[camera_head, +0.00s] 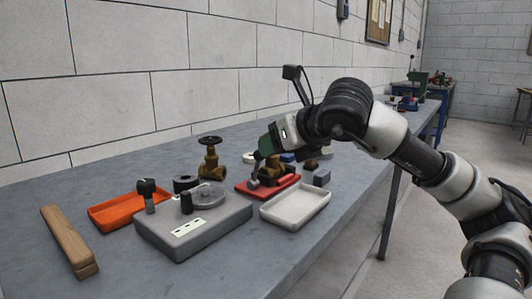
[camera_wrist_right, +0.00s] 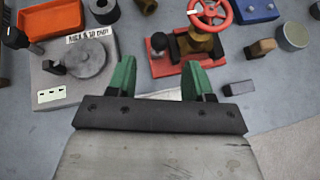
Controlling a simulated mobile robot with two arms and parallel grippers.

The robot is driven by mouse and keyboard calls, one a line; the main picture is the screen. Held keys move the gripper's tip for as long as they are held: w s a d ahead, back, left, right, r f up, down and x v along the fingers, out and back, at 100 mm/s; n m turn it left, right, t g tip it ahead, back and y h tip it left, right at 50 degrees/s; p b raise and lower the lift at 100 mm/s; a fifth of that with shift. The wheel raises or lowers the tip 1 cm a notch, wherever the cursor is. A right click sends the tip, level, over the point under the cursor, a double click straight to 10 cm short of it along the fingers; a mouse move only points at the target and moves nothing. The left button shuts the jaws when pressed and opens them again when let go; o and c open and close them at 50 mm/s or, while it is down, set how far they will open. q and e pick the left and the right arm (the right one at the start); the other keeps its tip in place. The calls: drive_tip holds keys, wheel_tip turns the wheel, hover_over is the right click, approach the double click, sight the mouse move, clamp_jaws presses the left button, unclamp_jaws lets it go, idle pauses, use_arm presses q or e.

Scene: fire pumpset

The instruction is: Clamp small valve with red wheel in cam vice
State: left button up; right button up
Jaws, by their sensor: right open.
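The small brass valve (camera_wrist_right: 200,42) with a red wheel (camera_wrist_right: 211,13) shows upright at the red cam vice (camera_wrist_right: 162,66) in the right wrist view. I cannot tell whether it is clamped. A dark knob on a grey part stands on the vice's left side. In the head view the red vice (camera_head: 256,187) lies behind the white tray, and the valve's brass body (camera_head: 274,173) is partly hidden by my right gripper (camera_head: 260,161). My right gripper also shows in the wrist view (camera_wrist_right: 160,75), its green fingers apart and empty, near the vice's front. My left gripper is out of view.
A grey fixture with a round disc (camera_head: 209,197) stands left of the vice. A white tray (camera_head: 291,219) and grey block (camera_head: 322,178) are close by.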

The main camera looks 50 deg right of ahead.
drive_tip(key=shift+v, duration=1.7)
drive_tip(key=shift+s, duration=0.1)
